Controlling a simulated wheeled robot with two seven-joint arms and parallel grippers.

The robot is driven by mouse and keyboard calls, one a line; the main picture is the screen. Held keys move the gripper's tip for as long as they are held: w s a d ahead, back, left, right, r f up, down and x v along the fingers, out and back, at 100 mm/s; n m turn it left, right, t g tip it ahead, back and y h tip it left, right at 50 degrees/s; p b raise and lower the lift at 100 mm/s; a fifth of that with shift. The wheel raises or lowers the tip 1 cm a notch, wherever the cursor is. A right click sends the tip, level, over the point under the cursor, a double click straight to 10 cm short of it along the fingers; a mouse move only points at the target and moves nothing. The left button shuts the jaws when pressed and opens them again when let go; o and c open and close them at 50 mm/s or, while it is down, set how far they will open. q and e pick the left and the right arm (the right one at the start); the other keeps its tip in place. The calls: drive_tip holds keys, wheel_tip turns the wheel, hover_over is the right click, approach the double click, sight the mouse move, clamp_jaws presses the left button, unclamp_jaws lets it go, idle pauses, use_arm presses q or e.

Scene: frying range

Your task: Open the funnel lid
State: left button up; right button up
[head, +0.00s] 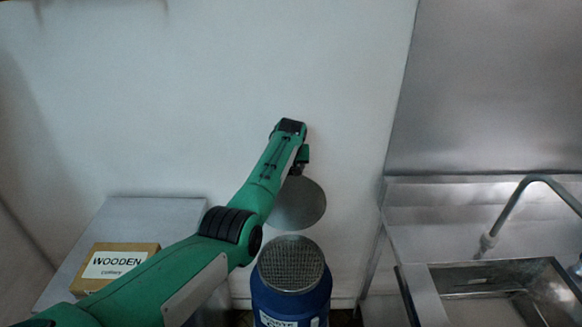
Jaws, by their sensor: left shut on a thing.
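A blue container (290,305) stands upright at the bottom centre, with a round grey mesh top (291,264) showing uncovered. A round flat grey lid (300,204) is above and just behind the mesh in the picture, apart from it. My left arm reaches in from the lower left, and my left gripper (300,163) is at the upper edge of the lid, shut on it. The fingertips are small and partly hidden by the wrist. The label on the container is cut off by the bottom edge. My right gripper is not in view.
On the left, a grey counter (155,210) holds a wooden box (116,265) labelled "WOODEN CUTLERY", beside my left arm. On the right stand a steel counter (440,215), a sink basin (490,280) and a curved tap (520,200). A white wall is close behind.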

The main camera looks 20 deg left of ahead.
use_arm(q)
drive_tip(key=shift+w+a+f, duration=0.15)
drive_tip(key=shift+w, duration=0.3)
drive_tip(key=o, duration=1.4)
drive_tip(key=b+v, duration=0.3)
drive_tip(key=v, duration=1)
drive_tip(key=shift+s+r, duration=0.15)
drive_tip(key=shift+r, duration=0.2)
